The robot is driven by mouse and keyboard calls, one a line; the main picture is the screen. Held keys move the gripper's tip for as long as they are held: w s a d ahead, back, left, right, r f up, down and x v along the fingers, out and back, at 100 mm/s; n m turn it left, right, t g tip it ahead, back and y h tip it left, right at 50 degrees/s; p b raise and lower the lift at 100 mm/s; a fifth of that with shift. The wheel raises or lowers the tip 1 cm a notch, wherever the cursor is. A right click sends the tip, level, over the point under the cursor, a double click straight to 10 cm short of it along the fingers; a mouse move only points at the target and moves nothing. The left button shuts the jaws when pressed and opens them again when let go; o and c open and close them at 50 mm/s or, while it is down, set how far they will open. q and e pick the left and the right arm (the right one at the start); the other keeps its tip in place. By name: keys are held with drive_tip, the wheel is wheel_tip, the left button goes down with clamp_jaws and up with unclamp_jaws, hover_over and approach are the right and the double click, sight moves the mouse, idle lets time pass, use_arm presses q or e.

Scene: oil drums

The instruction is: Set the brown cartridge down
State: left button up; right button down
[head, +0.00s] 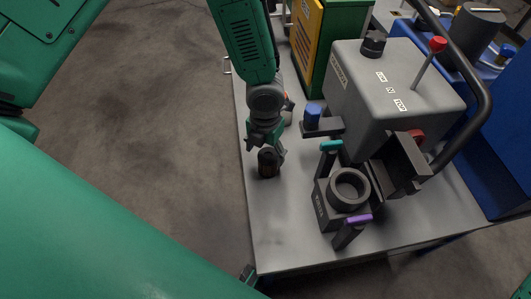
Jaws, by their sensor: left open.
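The brown cartridge (267,164) is a small dark cylinder, upright at the left part of the grey tabletop (285,235). It appears to stand on the surface, though its lower edge is dark and hard to judge. My left gripper (268,147) reaches in from the top of the head view, with its fingers at the cartridge's upper part. The gripper is open. Its fingers partly hide the cartridge's top, and I cannot tell whether they touch it. My right gripper is not in view.
Right of the cartridge stands a black block with a round ring (349,187), flanked by teal (330,146) and purple (357,219) handles. A grey machine box (390,90) with a red-knobbed lever stands behind. The tabletop's front left is clear.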

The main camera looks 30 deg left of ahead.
sight(266, 155)
use_arm(q)
wheel_tip(266, 155, up, 11)
drive_tip(key=p, duration=0.1)
drive_tip(key=s+f+n, duration=0.3)
drive_tip(key=s+n, duration=0.1)
drive_tip(key=n, duration=0.1)
drive_tip(key=s+d+f+n+g+h, duration=0.1)
drive_tip(key=s+f+n, duration=0.3)
drive_tip(key=n, duration=0.2)
drive_tip(key=s+d+f+n+h, duration=0.1)
drive_tip(key=s+f+n, duration=0.2)
drive_tip(key=s+n, duration=0.1)
drive_tip(key=shift+s+f+n, duration=0.15)
drive_tip(key=shift+s+n, duration=0.05)
drive_tip(key=shift+n, duration=0.5)
drive_tip(key=s+a+f+n+y, duration=0.1)
drive_tip(key=s+a+n, duration=0.3)
drive_tip(key=n, duration=0.5)
drive_tip(key=s+a+f+n+t+y, duration=0.1)
drive_tip(key=s+a+f+n, duration=0.3)
drive_tip(key=n, duration=0.6)
drive_tip(key=shift+s+a+t, duration=0.3)
drive_tip(key=shift+s+a, duration=0.2)
drive_tip(key=shift+s, duration=0.15)
